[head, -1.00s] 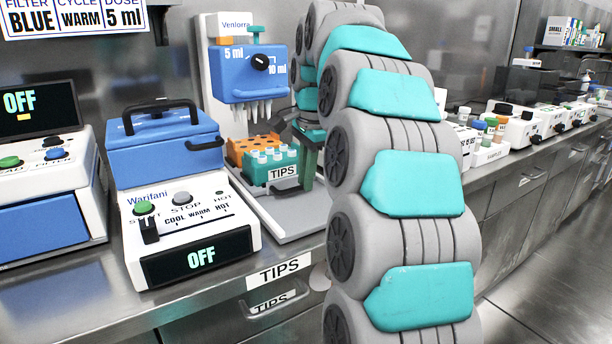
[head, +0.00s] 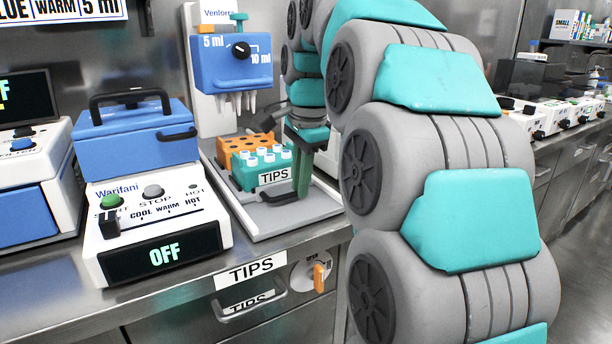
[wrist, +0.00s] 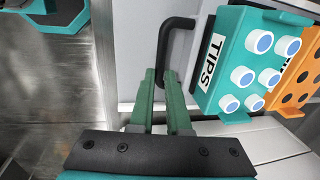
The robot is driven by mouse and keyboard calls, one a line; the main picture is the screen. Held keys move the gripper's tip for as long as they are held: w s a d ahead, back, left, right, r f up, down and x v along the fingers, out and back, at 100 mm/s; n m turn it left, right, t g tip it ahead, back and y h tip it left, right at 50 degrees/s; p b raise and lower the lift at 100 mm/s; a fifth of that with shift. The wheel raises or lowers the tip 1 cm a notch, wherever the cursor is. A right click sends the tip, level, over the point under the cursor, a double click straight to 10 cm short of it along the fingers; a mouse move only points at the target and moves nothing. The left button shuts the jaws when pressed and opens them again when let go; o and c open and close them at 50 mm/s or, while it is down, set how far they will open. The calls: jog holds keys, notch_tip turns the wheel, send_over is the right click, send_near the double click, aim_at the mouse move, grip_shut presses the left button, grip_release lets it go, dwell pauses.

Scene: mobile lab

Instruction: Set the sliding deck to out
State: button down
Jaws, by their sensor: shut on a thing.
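The sliding deck (head: 283,208) is a grey plate low in the white and blue Venlorra dispenser (head: 224,62). A teal TIPS rack (head: 250,181) and an orange rack (head: 232,143) stand on it, below the nozzles. My gripper (head: 303,192) is beside the teal rack, with its green fingers pointing down. In the wrist view, my gripper (wrist: 161,76) is shut on the deck's black bar handle (wrist: 178,24), next to the teal rack (wrist: 231,62). The fingers hide part of the handle. How far out the deck stands is hard to tell.
The Warifani heater (head: 160,225), showing OFF, stands left of the dispenser. A TIPS drawer (head: 250,296) is under the counter edge. An orange-handled round dial (head: 318,277) is beside it. My arm covers the counter to the right.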

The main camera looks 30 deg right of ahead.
jog(key=s+b, duration=0.1)
jog(key=s, duration=0.7)
jog(key=shift+s+d, duration=0.25)
jog(key=shift+s, duration=0.05)
jog(key=c, duration=1.2)
grip_release()
jog(key=shift+s, duration=0.1)
jog(key=shift+o, duration=0.2)
notch_tip(320, 180, up, 8)
jog(key=s+p, duration=0.1)
jog(key=p, duration=0.2)
jog(key=shift+s+f, duration=0.15)
jog(key=shift+s, duration=0.1)
